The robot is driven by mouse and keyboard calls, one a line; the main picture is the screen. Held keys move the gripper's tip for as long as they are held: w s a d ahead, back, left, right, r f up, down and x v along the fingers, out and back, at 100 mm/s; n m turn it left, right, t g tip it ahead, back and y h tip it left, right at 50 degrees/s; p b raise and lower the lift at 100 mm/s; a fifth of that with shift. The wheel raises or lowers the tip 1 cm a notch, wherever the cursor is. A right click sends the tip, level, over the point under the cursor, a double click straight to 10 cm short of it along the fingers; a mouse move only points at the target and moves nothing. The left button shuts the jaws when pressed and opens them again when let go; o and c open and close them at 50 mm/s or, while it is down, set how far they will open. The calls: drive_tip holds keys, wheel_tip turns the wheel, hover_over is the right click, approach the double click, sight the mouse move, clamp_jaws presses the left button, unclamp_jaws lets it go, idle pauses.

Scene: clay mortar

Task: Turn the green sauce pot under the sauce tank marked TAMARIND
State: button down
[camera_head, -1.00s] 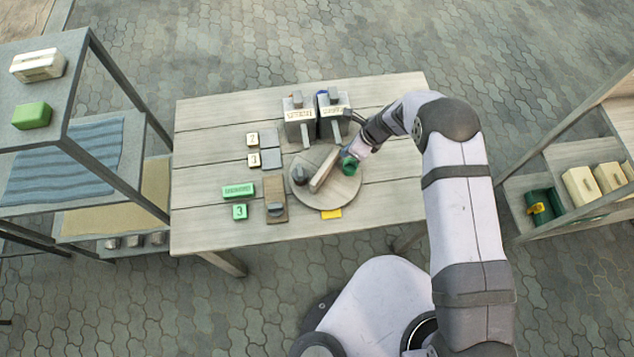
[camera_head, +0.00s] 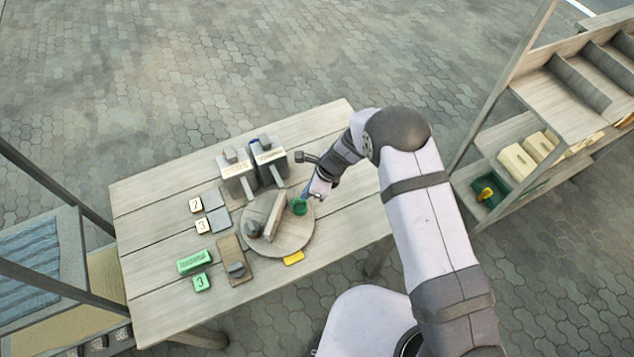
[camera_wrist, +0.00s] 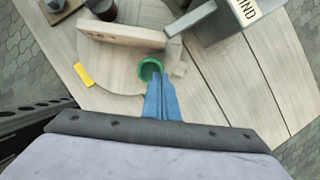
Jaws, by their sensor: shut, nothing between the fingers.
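The round wooden turntable (camera_head: 303,236) stands on the table with an upright wooden divider (camera_head: 274,214) across it. The green sauce pot (camera_head: 299,207) sits near its right rim, and it also shows in the wrist view (camera_wrist: 150,68). A dark pot (camera_head: 254,229) is on the divider's other side. Two grey tanks with spouts, the left tank (camera_head: 236,172) and the right tank (camera_head: 267,158), stand behind. In the wrist view, the tank label (camera_wrist: 243,11) reads "IND"; the rest is cut off. My gripper (camera_wrist: 157,78) is shut and empty, right beside the green pot; contact is unclear.
A yellow tab (camera_head: 293,257) lies by the turntable's front rim. Left are a wooden board (camera_head: 233,262), green blocks (camera_head: 195,262) and numbered tiles (camera_head: 202,225). Shelves stand at both sides. The table's front right is clear.

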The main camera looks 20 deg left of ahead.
drive_tip(key=b+v, duration=0.2)
drive_tip(key=v, duration=0.6)
drive_tip(key=w+d+f+m+t+b, duration=0.3)
drive_tip(key=w+d+f+b, duration=0.55)
drive_tip(key=b, duration=0.85)
drive_tip(key=s+a+r+n+g+y+b, duration=0.2)
drive_tip(key=s+r+y, duration=0.3)
drive_tip(key=s, duration=0.4)
drive_tip(key=shift+a+r+n+g, duration=0.4)
drive_tip(key=shift+a+r+g, duration=0.25)
drive_tip(key=shift+a, duration=0.2)
drive_tip(key=shift+s, duration=0.1)
